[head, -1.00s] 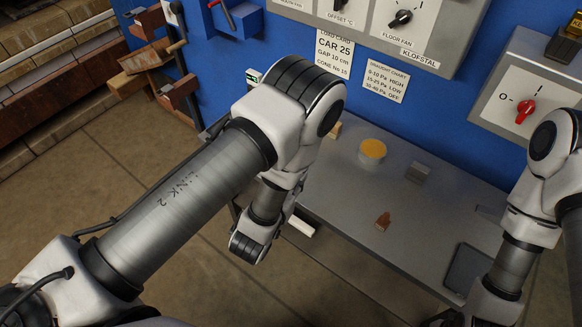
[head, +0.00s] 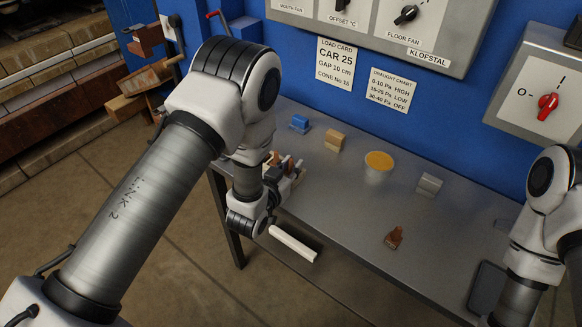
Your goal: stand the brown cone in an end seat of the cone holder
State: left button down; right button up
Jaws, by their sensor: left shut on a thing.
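My left gripper (head: 283,178) is low over the left end of the grey bench, partly hidden by my own wrist. It is shut on a slim, dark reddish-brown piece that looks like the brown cone (head: 287,161). Small orange-brown and pale shapes (head: 274,158) stand close around the fingers. They may be the cone holder and its cones, but the arm hides most of them, and I cannot tell whether the held cone touches a seat. My right gripper is out of view; only its arm shows at the right.
On the bench (head: 340,205) are a blue block (head: 299,124), a wooden block (head: 335,140), a yellow-topped tub (head: 379,163), a grey block (head: 429,184), a brown bell-shaped piece (head: 394,237) and a dark tablet (head: 487,288). A white bar (head: 292,244) lies by the front edge.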

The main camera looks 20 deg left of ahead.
pick_arm(q)
jog(key=c, duration=1)
grip_release()
jog(key=shift+f, duration=0.1)
jog(key=shift+c, duration=0.2)
jog(key=b+v, duration=0.2)
jog(key=v, duration=0.9)
jog(key=s+a+f+n+g+y, duration=0.1)
jog(key=s+a+f+g, duration=0.2)
jog(key=f, duration=0.4)
jog(key=s+a+f+g+y, duration=0.1)
jog(key=s+f+g, duration=0.3)
jog(key=s+f, duration=0.15)
jog(key=s+a+f+g, duration=0.1)
jog(key=s+f+g, duration=0.3)
jog(key=s, duration=0.4)
jog(key=s+a+f+n+g, duration=0.1)
jog(key=s+f+g, duration=0.3)
jog(key=s+f, duration=0.2)
jog(key=shift+s+g, duration=0.3)
jog(key=shift+s, duration=0.85)
jog(key=shift+r+p, duration=0.7)
jog(key=shift+p, duration=0.1)
